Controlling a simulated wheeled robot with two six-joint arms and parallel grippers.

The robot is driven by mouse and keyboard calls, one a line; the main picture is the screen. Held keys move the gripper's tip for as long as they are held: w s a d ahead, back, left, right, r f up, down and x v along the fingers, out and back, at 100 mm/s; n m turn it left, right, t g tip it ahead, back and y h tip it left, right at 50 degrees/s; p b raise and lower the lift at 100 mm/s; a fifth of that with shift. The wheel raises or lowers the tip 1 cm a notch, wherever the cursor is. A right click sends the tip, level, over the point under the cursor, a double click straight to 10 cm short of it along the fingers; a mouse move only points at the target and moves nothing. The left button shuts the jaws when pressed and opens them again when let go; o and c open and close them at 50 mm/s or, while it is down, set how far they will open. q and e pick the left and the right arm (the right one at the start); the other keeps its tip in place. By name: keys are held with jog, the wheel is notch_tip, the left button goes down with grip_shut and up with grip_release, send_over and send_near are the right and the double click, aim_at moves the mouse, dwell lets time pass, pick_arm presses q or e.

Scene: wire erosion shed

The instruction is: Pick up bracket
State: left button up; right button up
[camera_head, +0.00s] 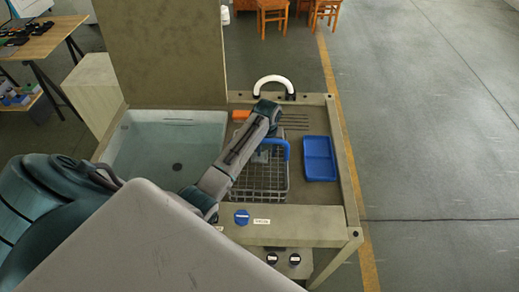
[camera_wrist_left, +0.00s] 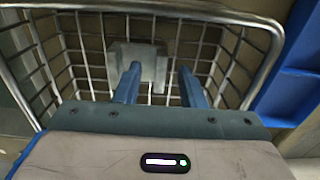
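The bracket is a pale grey metal piece that lies in the wire basket. It shows in the left wrist view (camera_wrist_left: 150,60), and a small part of it shows in the head view (camera_head: 261,154). The wire basket (camera_head: 259,202) stands on the bench, and its rim crosses the top of the left wrist view (camera_wrist_left: 190,10). My left gripper (camera_head: 276,149) is over the basket. Its two blue fingers are apart with nothing between them (camera_wrist_left: 159,69). The left fingertip overlaps the bracket in the picture; I cannot tell if they touch. My right gripper is not in view.
A blue tray (camera_head: 320,160) lies right of the basket. A pale sink (camera_head: 145,150) is on the left. Behind the basket are an orange block (camera_head: 241,115), several thin rods (camera_head: 296,121) and a white curved handle (camera_head: 273,80). Floor right of the bench is clear.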

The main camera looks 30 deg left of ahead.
pick_arm(q)
jog(key=shift+w, duration=0.1)
jog(key=c, duration=0.7)
grip_shut()
jog(key=shift+r, duration=0.1)
